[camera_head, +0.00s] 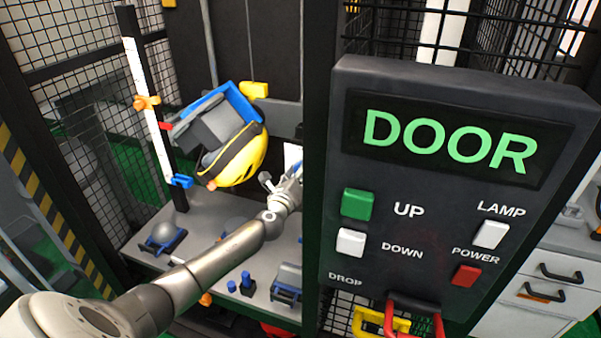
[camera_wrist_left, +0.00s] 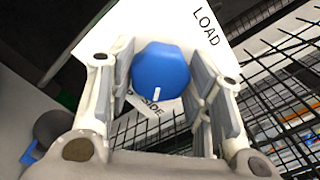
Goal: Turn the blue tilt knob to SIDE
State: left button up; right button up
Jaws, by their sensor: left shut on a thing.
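The blue tilt knob (camera_wrist_left: 160,72) sits on a white plate (camera_wrist_left: 212,40) in the left wrist view. LOAD is printed at the plate's upper right and SIDE just below the knob. The knob's white mark is at its lower edge, beside the SIDE lettering, which is partly covered. My left gripper (camera_wrist_left: 162,88) is shut on the knob, with a finger on each side. My right gripper is not in view.
The control panel (camera_head: 330,200), reading DOOR, stands close on the right. A yellow helmet (camera_head: 243,160) in a grey-and-blue carriage (camera_head: 215,128) hangs above my left arm. A grey bench (camera_head: 215,210) with small blue fixtures lies below. Wire mesh stands behind the knob plate.

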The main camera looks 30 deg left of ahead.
pick_arm(q)
jog(key=shift+f, duration=0.15)
jog(key=o, duration=1)
jog(key=v, duration=1.2)
jog(key=shift+s, duration=0.1)
